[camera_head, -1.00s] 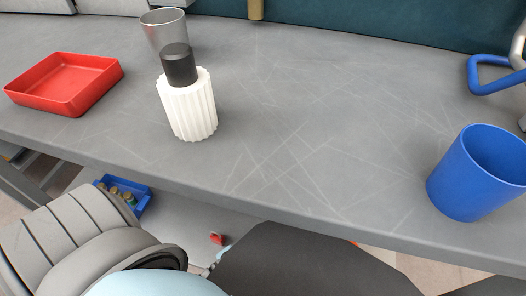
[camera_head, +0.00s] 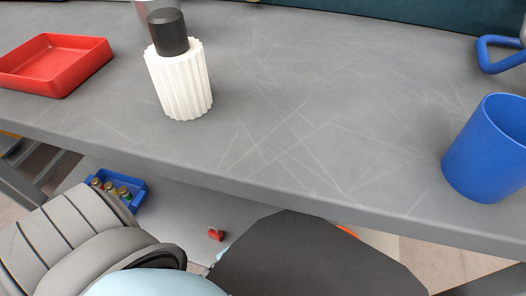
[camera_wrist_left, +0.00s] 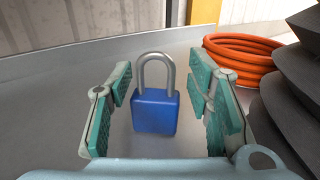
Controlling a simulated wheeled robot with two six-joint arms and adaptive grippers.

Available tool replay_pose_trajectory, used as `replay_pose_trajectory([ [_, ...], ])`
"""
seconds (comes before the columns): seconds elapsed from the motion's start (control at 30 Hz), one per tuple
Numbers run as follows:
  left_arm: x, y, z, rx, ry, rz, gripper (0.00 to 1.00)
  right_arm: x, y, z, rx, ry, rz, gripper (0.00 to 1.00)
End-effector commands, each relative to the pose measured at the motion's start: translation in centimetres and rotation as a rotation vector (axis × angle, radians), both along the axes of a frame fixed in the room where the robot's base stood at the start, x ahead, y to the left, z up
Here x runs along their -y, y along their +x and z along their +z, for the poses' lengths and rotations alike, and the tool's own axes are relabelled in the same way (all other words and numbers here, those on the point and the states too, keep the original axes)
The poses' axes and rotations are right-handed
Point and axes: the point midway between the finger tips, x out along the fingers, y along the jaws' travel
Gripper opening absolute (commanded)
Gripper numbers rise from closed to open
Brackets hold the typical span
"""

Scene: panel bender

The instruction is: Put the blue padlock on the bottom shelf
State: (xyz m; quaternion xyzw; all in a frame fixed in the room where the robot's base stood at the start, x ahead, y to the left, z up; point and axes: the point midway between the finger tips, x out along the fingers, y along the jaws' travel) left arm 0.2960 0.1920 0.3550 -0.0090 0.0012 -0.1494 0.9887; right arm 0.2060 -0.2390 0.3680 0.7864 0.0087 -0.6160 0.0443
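In the left wrist view the blue padlock (camera_wrist_left: 156,111) with its silver shackle stands upright on a grey surface that looks like the bottom shelf (camera_head: 185,205). My left gripper (camera_wrist_left: 160,100) is open around it, a teal-padded finger on each side. A gap shows between the padlock and both fingers. In the head view the padlock and the left fingertips are hidden; only parts of my arm show at the bottom. My right gripper is not in view.
An orange coiled hose (camera_wrist_left: 240,57) lies behind and right of the padlock. The lower shelf also holds a blue bin (camera_head: 122,189) and a small red item (camera_head: 215,234). The grey bench top (camera_head: 300,110) carries a red tray (camera_head: 55,65), a white ribbed holder (camera_head: 180,85) and a blue cup (camera_head: 488,150).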

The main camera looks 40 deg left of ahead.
Motion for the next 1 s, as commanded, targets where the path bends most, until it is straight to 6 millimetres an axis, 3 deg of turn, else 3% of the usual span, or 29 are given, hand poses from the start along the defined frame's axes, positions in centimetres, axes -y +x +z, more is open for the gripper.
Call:
replay_pose_trajectory([
  [0.57,0.0,0.0,0.3,0.002,0.0,0.0,0.51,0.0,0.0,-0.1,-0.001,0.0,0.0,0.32],
  [0.77,-1.0,-3.2,0.2,-0.002,0.001,0.0,0.51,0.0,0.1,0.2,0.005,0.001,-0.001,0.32],
  [1.0,-1.7,-5.5,0.4,-0.003,0.001,0.0,0.51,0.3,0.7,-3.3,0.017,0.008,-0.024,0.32],
])
